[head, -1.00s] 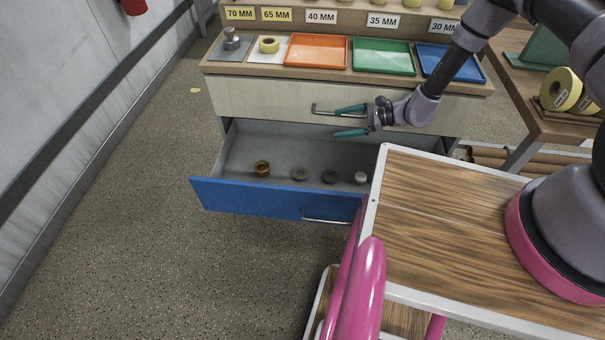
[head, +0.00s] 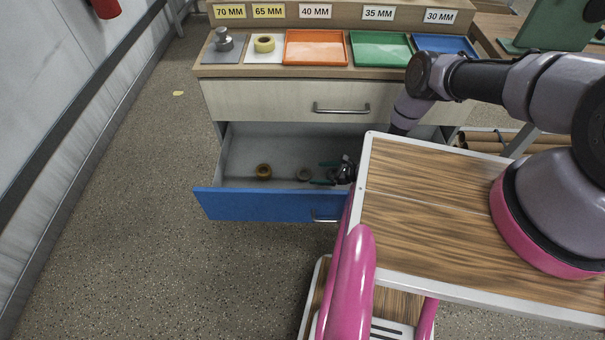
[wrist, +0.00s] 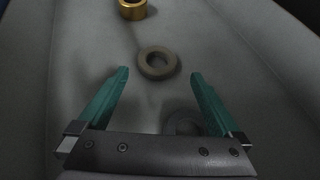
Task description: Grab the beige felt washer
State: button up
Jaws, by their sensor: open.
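The beige felt washer (head: 304,179) lies flat on the floor of the open drawer. In the wrist view the washer (wrist: 157,75) shows as a grey-beige ring, centred sideways between the fingers and just beyond their tips. My gripper (head: 318,173) is inside the drawer, to the right of the washer, with its teal fingers pointing at it. It is open and empty, and the wrist view shows the gripper (wrist: 160,73) with its fingers wide apart. A dark washer (wrist: 185,134) lies below, near the right finger.
A brass ring (head: 263,177) lies left of the washer and also shows in the wrist view (wrist: 132,15). The blue drawer front (head: 258,205) stands before them. A closed drawer (head: 270,102) is above. My wood-topped cart is at the right.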

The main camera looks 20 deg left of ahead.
aim_at(300, 173)
jog(key=x, duration=0.4)
jog(key=shift+s+a, duration=0.1)
jog(key=shift+s, duration=0.2)
jog(key=shift+w+a+f, duration=0.15)
jog(key=shift+a+f, duration=0.05)
jog(key=shift+a, duration=0.2)
jog(key=c, duration=1.2)
